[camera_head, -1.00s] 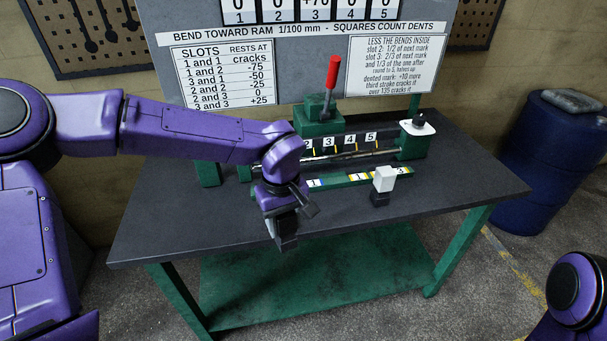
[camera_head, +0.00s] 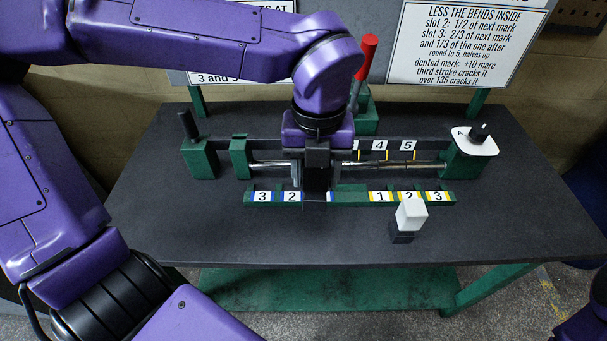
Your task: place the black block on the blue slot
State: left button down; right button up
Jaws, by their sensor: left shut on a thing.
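My left gripper (camera_head: 316,176) points straight down over the green slotted strip (camera_head: 350,196) at the front of the press. It is shut on a dark block (camera_head: 316,196), which blends with the dark fingers. The block is at the inner end of the strip's blue-marked half, just right of blue slot 2 (camera_head: 291,196); blue slot 3 (camera_head: 262,196) is further left. The blue slot at the gripper is hidden. I cannot tell whether the block touches the strip. My right gripper is out of view.
A second black block (camera_head: 403,237) with a white block (camera_head: 411,213) on it stands in front of the yellow-marked slots. Behind the strip are a steel bar (camera_head: 400,165), a red-handled lever (camera_head: 366,55) and a white dial plate (camera_head: 473,140). The front tabletop (camera_head: 250,235) is mostly clear.

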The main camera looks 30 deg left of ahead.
pick_arm(q)
jog(key=shift+w+a+n, duration=0.25)
jog(key=shift+n, duration=0.05)
jog(key=w+a+f+p, duration=0.1)
jog(key=w+a+f, duration=0.1)
jog(key=a+f, duration=0.1)
jog(key=w+a+f+p, duration=0.1)
jog(key=w+a+f, duration=0.2)
jog(key=a+f, duration=0.1)
jog(key=w+a+f+p, duration=0.1)
jog(key=w+a+f, duration=0.2)
jog(key=f, duration=0.2)
jog(key=shift+a+f+p, duration=0.1)
jog(key=shift+a+p, duration=0.05)
jog(key=shift+p, duration=0.15)
jog(key=shift+w+f, duration=0.1)
jog(key=shift+f, duration=0.15)
